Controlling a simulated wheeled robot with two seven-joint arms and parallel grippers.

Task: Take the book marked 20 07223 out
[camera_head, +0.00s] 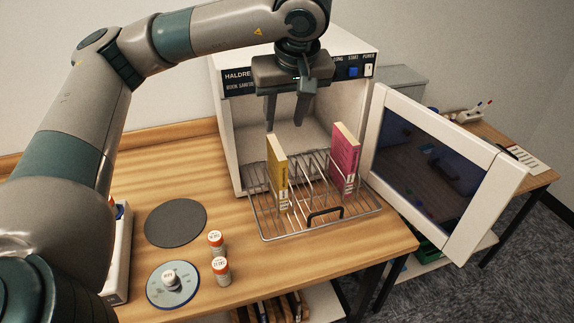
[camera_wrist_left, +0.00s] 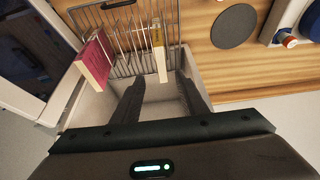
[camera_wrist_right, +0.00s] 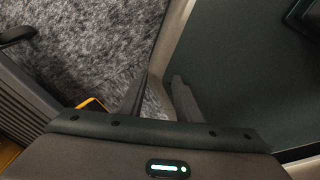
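A yellow book (camera_head: 277,172) and a pink book (camera_head: 345,160) stand upright, apart, on a wire rack (camera_head: 262,222) pulled out of a white cabinet (camera_head: 300,145). Their spine labels are too small to read, so I cannot tell which is 20 07223. The left wrist view also shows the yellow book (camera_wrist_left: 159,52) and the pink book (camera_wrist_left: 95,60). My left gripper (camera_head: 285,124) is open and empty, pointing down at the cabinet's mouth, above and behind the yellow book. My right gripper (camera_wrist_right: 160,80) is open and empty, away from the books; the head view does not show it.
The cabinet door (camera_head: 440,170) stands wide open at the right. A dark round mat (camera_head: 175,223), a blue round plate (camera_head: 158,290) with a small container on it, and two orange-capped bottles (camera_head: 216,242) stand on the wooden table (camera_head: 150,185). The table is clear between rack and mat.

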